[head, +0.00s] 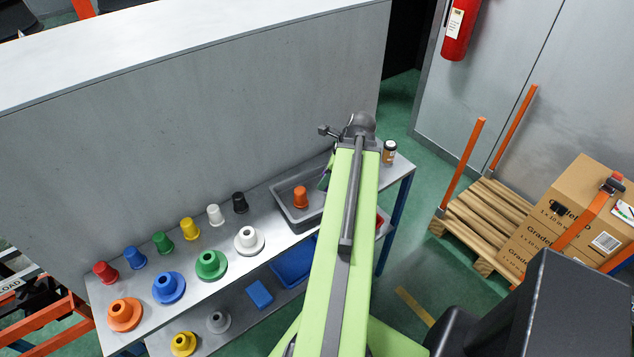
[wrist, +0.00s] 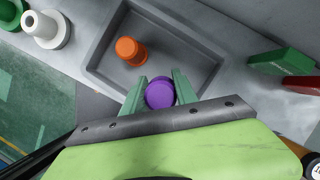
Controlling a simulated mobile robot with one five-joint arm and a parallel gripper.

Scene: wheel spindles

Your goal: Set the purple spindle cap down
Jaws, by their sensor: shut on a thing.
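The purple spindle cap (wrist: 160,93) is between the two green fingers of my gripper (wrist: 158,88) in the wrist view. The fingers are shut on it. The cap is over the near part of a grey tray (wrist: 103,47); I cannot tell whether it touches the tray floor. An orange cap (wrist: 131,50) is in the same tray, beyond and to the left of the purple one.
Red (head: 105,272), blue, green, yellow, white and black caps stand in a row along the wall. Flanged spindles, such as the white one (head: 249,241), stand in front. A small jar (head: 389,152) stands right of my arm. The tray has bare floor around the orange cap.

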